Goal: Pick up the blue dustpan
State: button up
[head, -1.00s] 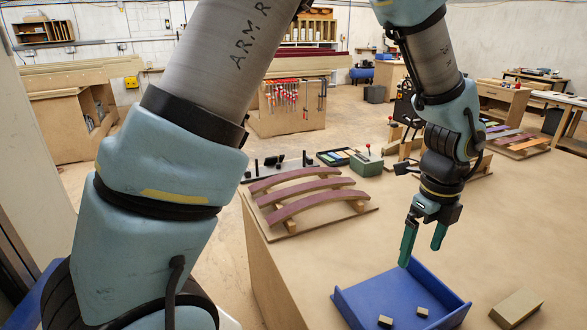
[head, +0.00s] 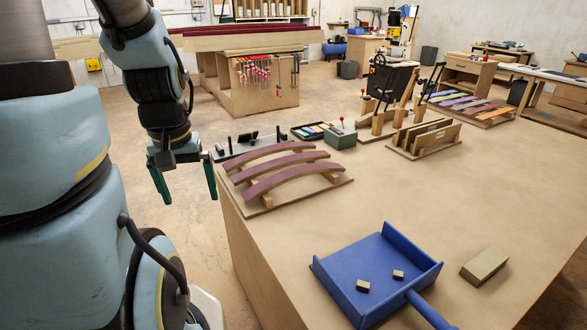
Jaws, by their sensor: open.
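The blue dustpan (head: 354,265) lies on the tan workbench in the lower middle of the head view. Its pan faces up and holds two small blocks. Its handle (head: 428,309) runs toward the lower right and is cut off by the picture's bottom edge. My gripper (head: 186,194) hangs to the left of the workbench, pointing down, with its two green fingers apart and nothing between them. It is well away from the dustpan, to its upper left in the picture.
A wooden block (head: 484,266) lies right of the dustpan on the workbench (head: 400,200). A rack of curved strips (head: 290,176) stands at the bench's left corner, near my gripper. A slotted wooden stand (head: 424,138) is farther back. The bench middle is clear.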

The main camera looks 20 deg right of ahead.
aim_at(373, 259)
jog(key=k, duration=0.45)
jog(key=k+z, duration=0.45)
jog(key=k+l+z, duration=0.25)
jog(key=z, duration=2.4)
jog(key=i+z, duration=0.5)
jog(key=i, duration=0.15)
